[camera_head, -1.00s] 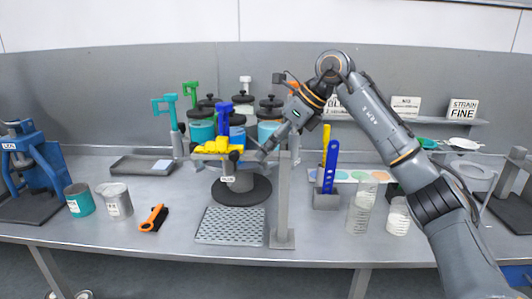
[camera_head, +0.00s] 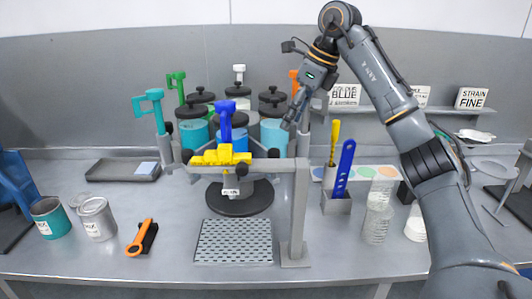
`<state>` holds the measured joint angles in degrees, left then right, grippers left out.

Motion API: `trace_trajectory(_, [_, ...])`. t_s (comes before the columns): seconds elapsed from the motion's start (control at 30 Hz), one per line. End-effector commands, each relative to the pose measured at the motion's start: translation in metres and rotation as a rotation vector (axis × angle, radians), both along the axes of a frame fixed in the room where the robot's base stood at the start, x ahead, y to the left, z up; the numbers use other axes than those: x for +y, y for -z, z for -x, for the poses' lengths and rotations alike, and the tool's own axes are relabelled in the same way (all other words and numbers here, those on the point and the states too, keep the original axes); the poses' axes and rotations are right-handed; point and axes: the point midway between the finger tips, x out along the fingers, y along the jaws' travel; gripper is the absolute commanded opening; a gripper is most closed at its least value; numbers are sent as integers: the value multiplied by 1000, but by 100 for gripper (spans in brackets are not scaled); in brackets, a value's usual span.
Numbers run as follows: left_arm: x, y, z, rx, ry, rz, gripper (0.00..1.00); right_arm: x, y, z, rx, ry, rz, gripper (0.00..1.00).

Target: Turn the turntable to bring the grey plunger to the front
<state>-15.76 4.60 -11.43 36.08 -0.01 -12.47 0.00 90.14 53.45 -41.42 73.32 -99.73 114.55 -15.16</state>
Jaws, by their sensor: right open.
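A pale grey-white plunger (camera_head: 239,75) stands upright at the back of the drum cluster. A blue plunger (camera_head: 226,118) stands at the front, above a yellow block (camera_head: 220,156). A teal plunger (camera_head: 151,100) and a green one (camera_head: 177,84) are on the left; an orange one (camera_head: 294,80) is at the back right, partly hidden. A black round disc (camera_head: 243,207) lies below the yellow block; I cannot tell how the turntable connects to it. My right gripper (camera_head: 291,117) is open and empty, pointing down at the right side of the drums. My left gripper is out of view.
A grey post with a crossbar (camera_head: 299,210) stands right of the disc. A perforated mat (camera_head: 234,242) lies in front. A blue spatula (camera_head: 344,168) stands in a holder on the right.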

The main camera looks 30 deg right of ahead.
Motion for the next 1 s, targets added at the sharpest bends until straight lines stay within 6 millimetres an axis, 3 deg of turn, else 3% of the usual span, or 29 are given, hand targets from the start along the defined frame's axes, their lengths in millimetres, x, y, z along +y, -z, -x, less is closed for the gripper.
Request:
trace_trajectory(0.2, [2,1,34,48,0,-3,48,7,36,-11,6,0,1,50])
trace_trajectory(0.33, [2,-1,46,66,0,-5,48,13,62,-20,5,0,1,50])
trace_trajectory(0.47, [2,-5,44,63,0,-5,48,19,86,-29,5,0,-1,50])
trace_trajectory(0.7, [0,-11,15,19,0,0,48,26,115,-39,3,-1,-1,50])
trace_trajectory(1.0, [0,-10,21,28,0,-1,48,28,123,-42,0,-1,0,50])
